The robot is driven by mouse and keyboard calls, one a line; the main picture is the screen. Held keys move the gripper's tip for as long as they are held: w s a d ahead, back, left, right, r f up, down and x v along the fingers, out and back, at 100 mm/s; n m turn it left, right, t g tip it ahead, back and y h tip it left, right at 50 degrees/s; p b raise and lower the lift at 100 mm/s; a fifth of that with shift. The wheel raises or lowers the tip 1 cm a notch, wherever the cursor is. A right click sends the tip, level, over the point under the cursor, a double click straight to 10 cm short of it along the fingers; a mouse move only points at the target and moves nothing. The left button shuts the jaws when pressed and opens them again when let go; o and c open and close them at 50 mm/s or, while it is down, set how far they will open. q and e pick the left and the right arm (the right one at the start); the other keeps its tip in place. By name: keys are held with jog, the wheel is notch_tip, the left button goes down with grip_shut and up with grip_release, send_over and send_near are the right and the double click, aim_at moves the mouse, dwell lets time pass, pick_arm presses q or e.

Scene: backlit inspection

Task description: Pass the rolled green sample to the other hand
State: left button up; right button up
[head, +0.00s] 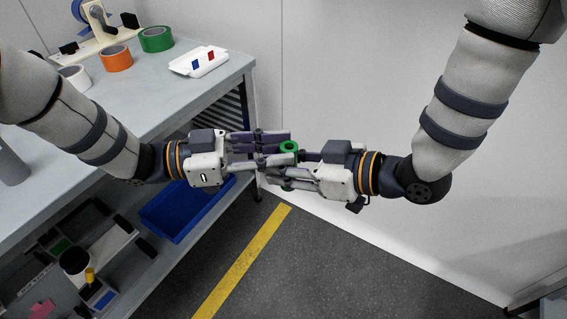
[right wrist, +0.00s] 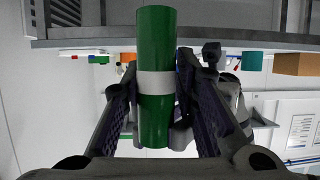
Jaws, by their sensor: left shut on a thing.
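The rolled green sample (head: 289,147) stands upright between my two grippers in the head view. Its round, hollow top shows, and the fingers hide much of its lower part. My left gripper (head: 283,146), from the left, is shut on it. My right gripper (head: 291,168), from the right, has its fingers around the sample. In the right wrist view the sample (right wrist: 154,108) is a green cylinder with a white band in the middle. The right fingers (right wrist: 156,85) stand on either side of it, open, with little room to spare.
A workbench (head: 112,95) at left bears a green tape roll (head: 156,39), an orange roll (head: 117,59) and a white tray (head: 199,61) with small red and blue pieces. A blue bin (head: 186,212) sits below. Floor with a yellow stripe (head: 241,262) is clear.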

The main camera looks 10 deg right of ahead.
pick_arm(q)
jog(key=o, duration=1)
jog(key=a, duration=1.2)
jog(key=s+a+f+n+t+y, duration=0.1)
jog(key=a+f+n+t+y, duration=0.1)
jog(key=f+n+t+y, duration=0.45)
jog(key=s+a+f+n+t+y, duration=0.1)
jog(key=s+a+f+n+y, duration=0.15)
jog(key=f+n, duration=0.75)
jog(key=s+a+f+g+y, duration=0.2)
jog(key=s+a+f+y, duration=0.1)
jog(key=s, duration=0.5)
jog(key=s+a+f+n+g+y, duration=0.1)
jog(key=s+a+f+g+y, duration=0.2)
jog(key=s, duration=0.6)
jog(key=s+a+f+n+g+y, duration=0.1)
jog(key=s+a+f+g+y, duration=0.2)
jog(key=s, duration=0.6)
jog(key=shift+s+a+f, duration=0.15)
jog(key=shift+a, duration=0.3)
jog(key=shift+s+a+f, duration=0.1)
jog(key=shift+a+f, duration=0.05)
jog(key=shift+a, duration=0.25)
